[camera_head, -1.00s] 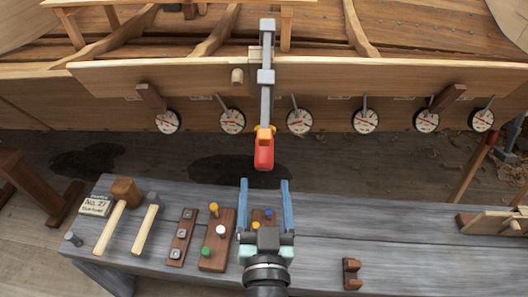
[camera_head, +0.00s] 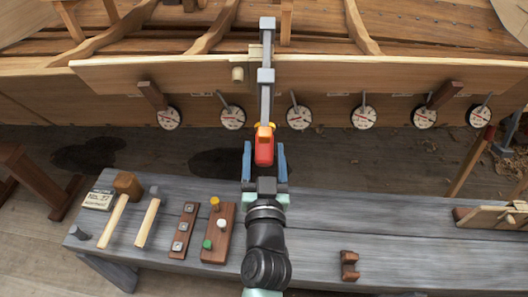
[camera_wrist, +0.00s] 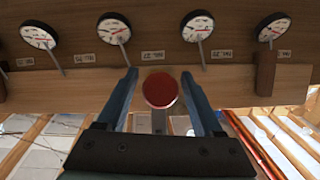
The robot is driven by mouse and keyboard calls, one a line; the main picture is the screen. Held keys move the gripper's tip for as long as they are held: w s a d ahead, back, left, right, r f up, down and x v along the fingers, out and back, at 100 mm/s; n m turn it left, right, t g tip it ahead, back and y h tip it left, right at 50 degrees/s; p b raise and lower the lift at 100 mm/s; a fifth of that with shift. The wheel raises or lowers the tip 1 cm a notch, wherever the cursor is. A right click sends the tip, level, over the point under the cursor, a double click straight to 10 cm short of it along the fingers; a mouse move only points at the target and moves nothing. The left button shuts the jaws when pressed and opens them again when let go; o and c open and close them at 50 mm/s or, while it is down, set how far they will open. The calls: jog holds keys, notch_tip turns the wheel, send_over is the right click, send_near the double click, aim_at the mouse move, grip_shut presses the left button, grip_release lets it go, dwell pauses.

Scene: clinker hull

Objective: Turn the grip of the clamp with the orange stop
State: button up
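The clamp (camera_head: 265,90) is a grey bar fixed upright on the hull plank, with an orange stop (camera_head: 271,126) low on it. Its red grip (camera_head: 264,150) hangs just below the stop. My gripper (camera_head: 264,148) is open, with one blue finger on each side of the red grip in the head view. In the wrist view the round red end of the grip (camera_wrist: 160,90) sits between the two fingers (camera_wrist: 158,80), with a gap on both sides. I cannot tell how deep the grip reaches between the fingers.
Several round dials (camera_head: 299,117) hang along the plank on both sides of the clamp. The grey bench (camera_head: 410,235) below holds a mallet (camera_head: 127,186), a hammer (camera_head: 149,215), peg boards (camera_head: 218,233) and a small brown block (camera_head: 349,266).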

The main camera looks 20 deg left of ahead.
grip_shut()
jog(key=shift+f+b, duration=0.15)
jog(key=shift+b, duration=0.35)
jog(key=m+y+b, duration=0.1)
jog(key=b, duration=0.2)
jog(key=shift+f, duration=0.15)
jog(key=m+y+b, duration=0.1)
jog(key=b, duration=0.1)
jog(key=shift+g+b, duration=0.3)
jog(key=shift+b, duration=0.05)
jog(key=shift+r+m+y+b, duration=0.25)
jog(key=shift+m+y+b, duration=0.35)
jog(key=shift+b, duration=0.3)
jog(key=shift+a, duration=0.1)
jog(key=shift+o, duration=1.1)
grip_release()
jog(key=shift+r, duration=0.1)
